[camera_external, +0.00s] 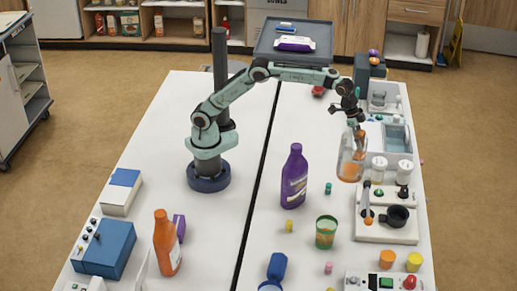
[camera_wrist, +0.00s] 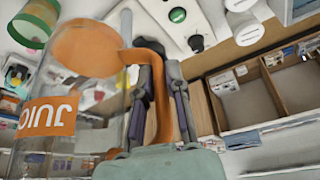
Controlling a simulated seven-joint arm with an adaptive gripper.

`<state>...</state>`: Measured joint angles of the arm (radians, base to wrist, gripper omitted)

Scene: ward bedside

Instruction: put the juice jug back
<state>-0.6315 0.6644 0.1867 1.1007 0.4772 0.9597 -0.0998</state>
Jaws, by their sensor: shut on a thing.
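My gripper (camera_external: 358,130) is at the jug's upper part, with the arm reaching over from the left. In the wrist view my gripper (camera_wrist: 160,95) has its two dark fingers closed around the orange handle. I cannot tell whether the jug's base touches anything.
A purple bottle (camera_external: 294,177) stands left of the jug. A green cup (camera_external: 326,232) stands nearer the camera. Table between the purple bottle and jug is fairly clear.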

